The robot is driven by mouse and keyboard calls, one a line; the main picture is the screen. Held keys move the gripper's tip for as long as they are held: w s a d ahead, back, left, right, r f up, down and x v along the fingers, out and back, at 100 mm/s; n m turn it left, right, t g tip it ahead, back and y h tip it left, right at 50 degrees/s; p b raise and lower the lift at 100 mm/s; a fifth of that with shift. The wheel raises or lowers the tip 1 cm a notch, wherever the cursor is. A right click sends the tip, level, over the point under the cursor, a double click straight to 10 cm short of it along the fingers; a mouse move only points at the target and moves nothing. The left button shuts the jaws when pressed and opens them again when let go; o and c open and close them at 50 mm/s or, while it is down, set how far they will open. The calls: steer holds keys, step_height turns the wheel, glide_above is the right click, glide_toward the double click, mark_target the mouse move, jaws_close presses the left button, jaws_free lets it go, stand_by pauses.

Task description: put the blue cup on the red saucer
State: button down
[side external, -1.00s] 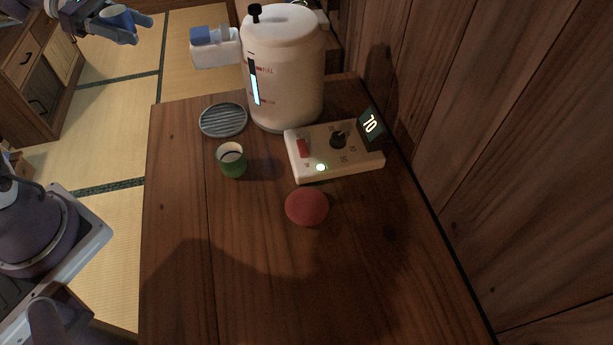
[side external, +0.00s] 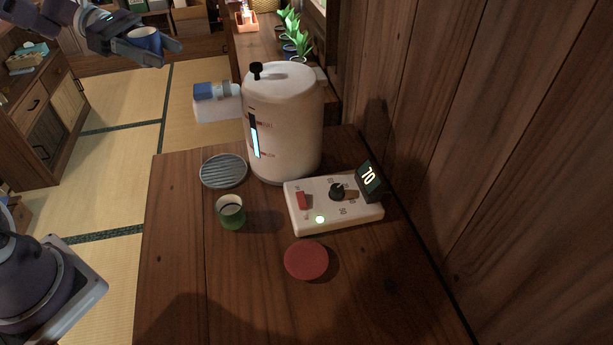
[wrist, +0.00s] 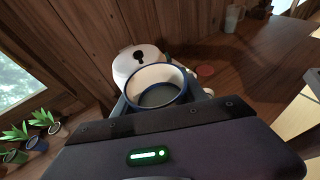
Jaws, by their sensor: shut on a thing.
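The blue cup (side external: 145,39) is in my gripper (side external: 168,54), high at the upper left of the side view, away from the table. The jaws are shut on it. In the wrist view the cup (wrist: 158,90) shows its blue rim and pale inside, open side toward the camera, and looks empty. The red saucer (side external: 306,260) lies flat and bare on the wooden table, in front of the control box. It also shows, small, beyond the cup in the wrist view (wrist: 205,71).
A green cup (side external: 231,213) stands on the table near a round grey grille (side external: 223,171). A large white dispenser (side external: 283,125) and a control box (side external: 330,205) reading 70 stand behind the saucer. A wooden wall (side external: 500,150) bounds the right. The table's front is clear.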

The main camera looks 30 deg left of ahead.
steer(key=w+d+m+g, duration=0.2)
steer(key=w+d, duration=0.1)
steer(key=d, duration=1)
steer(key=m+g, duration=0.6)
steer(key=g, duration=0.1)
glide_above(307, 261)
steer(key=s+d, duration=0.3)
steer(key=d, duration=0.1)
steer(key=f, duration=2.8)
steer(key=shift+w+d+f, duration=0.1)
steer(key=shift+d, duration=0.1)
steer(key=shift+f, duration=0.15)
steer(key=c, duration=0.6)
jaws_free()
steer(key=shift+c, duration=0.2)
